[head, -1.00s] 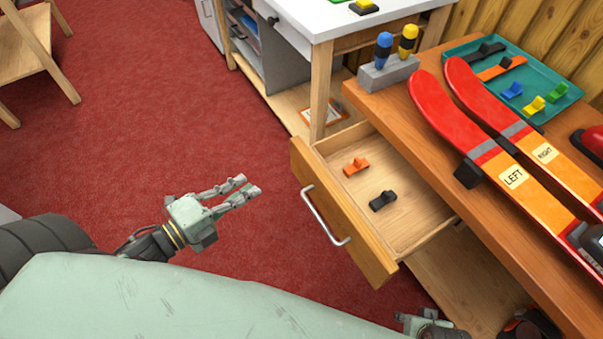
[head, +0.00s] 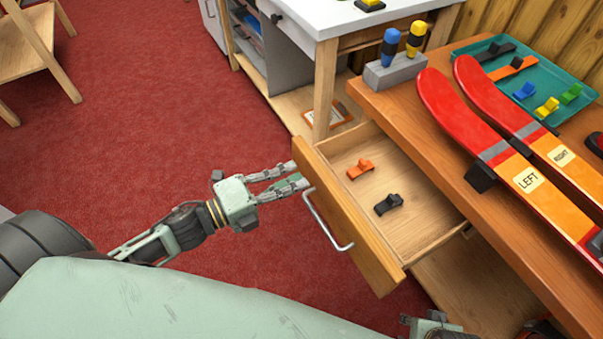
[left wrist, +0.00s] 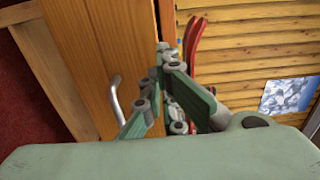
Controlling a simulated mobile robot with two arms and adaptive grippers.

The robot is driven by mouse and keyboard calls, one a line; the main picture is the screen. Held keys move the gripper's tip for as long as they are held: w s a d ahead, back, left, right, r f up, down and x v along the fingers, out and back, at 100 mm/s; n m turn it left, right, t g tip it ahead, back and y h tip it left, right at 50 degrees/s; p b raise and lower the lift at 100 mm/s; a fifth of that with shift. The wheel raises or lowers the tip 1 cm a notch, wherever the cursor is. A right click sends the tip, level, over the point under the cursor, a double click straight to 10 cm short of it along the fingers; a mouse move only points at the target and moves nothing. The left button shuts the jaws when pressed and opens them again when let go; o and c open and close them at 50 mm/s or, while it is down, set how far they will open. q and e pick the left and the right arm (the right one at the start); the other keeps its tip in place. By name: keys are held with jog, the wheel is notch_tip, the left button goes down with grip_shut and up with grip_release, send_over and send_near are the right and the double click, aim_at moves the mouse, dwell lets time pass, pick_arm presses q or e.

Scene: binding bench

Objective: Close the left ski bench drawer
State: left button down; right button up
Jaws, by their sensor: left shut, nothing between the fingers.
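The left ski bench drawer (head: 418,222) stands pulled out from under the wooden bench top, with an orange clip (head: 360,169) and a black clip (head: 389,204) inside. Its front panel (head: 372,245) carries a metal bar handle (head: 326,222). My left gripper (head: 299,174) is shut and empty, with its fingertips close to the left end of the front panel; I cannot tell if they touch it. The left wrist view shows a wooden panel (left wrist: 110,45) and the handle (left wrist: 115,98) left of the fingers (left wrist: 165,60). My right gripper (head: 432,326) shows only partly at the bottom edge.
Skis (head: 495,150) marked LEFT and RIGHT lie on the bench top (head: 440,150). A grey block (head: 392,73) with two screwdrivers and a teal tray (head: 545,75) of clips are also there. A white-topped table (head: 325,20) stands behind.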

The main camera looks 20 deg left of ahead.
pick_arm(q)
jog(key=shift+x, duration=1.35)
pick_arm(e)
jog(key=shift+r, duration=0.35)
pick_arm(q)
jog(key=shift+w, duration=0.1)
